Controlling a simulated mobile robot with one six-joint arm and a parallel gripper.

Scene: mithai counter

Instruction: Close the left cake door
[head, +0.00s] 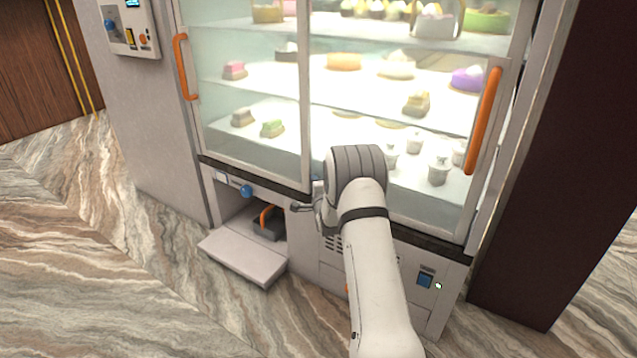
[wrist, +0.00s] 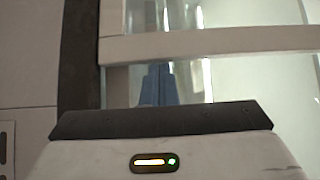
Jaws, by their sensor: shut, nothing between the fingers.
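The left cake door (head: 250,90) is a white-framed glass panel on the display case, with an orange handle (head: 184,68) at its left edge. From this angle I cannot tell whether it stands slightly open. My gripper (head: 300,208) is low in front of the case, near the bottom of the middle frame and well right of and below that handle. It points left and is shut and empty.
The right glass door (head: 400,110) has its own orange handle (head: 484,120). Below the left door, an open compartment with a protruding flap (head: 243,255) holds a dark orange-handled item (head: 268,222). A control panel (head: 130,27) is at upper left. The marble floor (head: 90,250) at left is clear.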

